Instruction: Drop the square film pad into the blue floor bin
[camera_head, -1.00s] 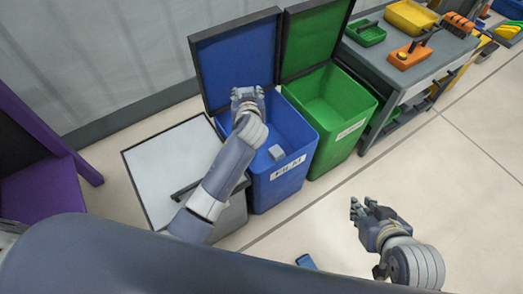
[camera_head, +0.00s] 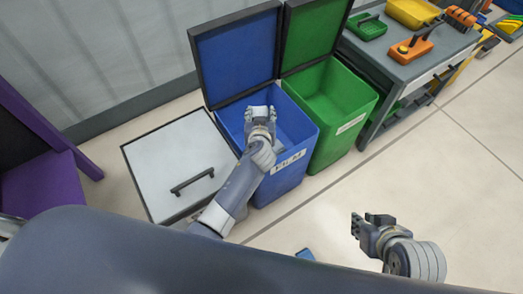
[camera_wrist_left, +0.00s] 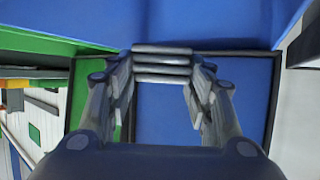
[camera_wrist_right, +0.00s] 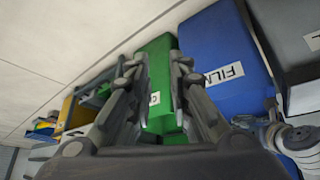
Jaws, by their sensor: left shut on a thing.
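The blue floor bin (camera_head: 285,187) stands with its lid raised and a white FILM label on its front. It also shows in the right wrist view (camera_wrist_right: 209,45). My left gripper (camera_head: 260,111) is above the bin's opening, shut on a pale grey layered thing that looks like the square film pad (camera_wrist_left: 163,62), held between its fingertips in the left wrist view. Its exact outline is partly hidden by the fingers. My right gripper (camera_head: 368,220) is open and empty, out over the floor to the right.
A green bin (camera_head: 345,108) with its lid up stands right beside the blue one. A closed grey-white bin (camera_head: 165,160) with a black handle is on the left. A grey cart (camera_head: 395,75) with trays is at upper right.

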